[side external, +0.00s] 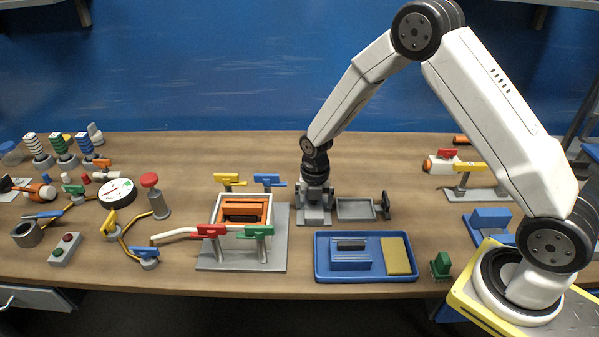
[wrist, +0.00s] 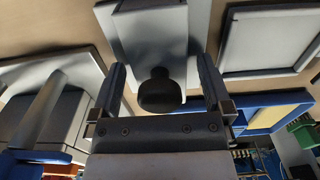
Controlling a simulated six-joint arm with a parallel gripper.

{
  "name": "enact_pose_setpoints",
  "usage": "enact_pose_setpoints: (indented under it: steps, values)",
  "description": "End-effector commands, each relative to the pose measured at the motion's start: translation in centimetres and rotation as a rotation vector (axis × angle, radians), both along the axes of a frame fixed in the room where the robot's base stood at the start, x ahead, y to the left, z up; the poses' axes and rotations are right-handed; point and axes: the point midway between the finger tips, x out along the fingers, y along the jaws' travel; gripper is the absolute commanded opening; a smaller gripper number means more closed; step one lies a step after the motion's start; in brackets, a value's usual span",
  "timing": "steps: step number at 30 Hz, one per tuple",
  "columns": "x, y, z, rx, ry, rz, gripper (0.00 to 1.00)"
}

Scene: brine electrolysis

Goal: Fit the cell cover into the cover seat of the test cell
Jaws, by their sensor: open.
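My gripper (side external: 315,197) points down at the middle of the bench, its jaws open. In the wrist view the two fingers (wrist: 161,72) stand on either side of a dark round knob (wrist: 160,92), with visible gaps. The knob is over a light grey block or plate (wrist: 150,28), which seems to be the cell cover; my gripper partly hides this grey piece (side external: 313,217) in the side view. The test cell, a pale box (side external: 232,223) with orange parts inside, stands on a grey base to the left. Coloured clamps surround it.
A shallow grey tray (side external: 356,208) lies close to the right of my gripper. A blue tray (side external: 366,275) with a blue block and yellow pad is in front. Coloured levers (side external: 229,179) rise around the cell. The bench behind my gripper is clear.

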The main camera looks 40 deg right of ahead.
Motion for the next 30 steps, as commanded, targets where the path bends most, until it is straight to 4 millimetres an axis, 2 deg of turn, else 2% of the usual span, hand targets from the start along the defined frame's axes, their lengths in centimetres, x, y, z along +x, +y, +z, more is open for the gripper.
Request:
enact_pose_setpoints:
  steps: [16, 25, 26, 30]
  values:
    - [0.01, -0.01, -0.13, 0.000, -0.001, 0.000, 1.00]
    - [0.01, -0.01, -0.13, -0.001, -0.001, 0.000, 0.05]
    - [0.04, -0.01, -0.10, 0.000, -0.001, 0.000, 0.02]
    - [0.04, -0.01, -0.10, 0.000, -0.001, 0.000, 0.02]
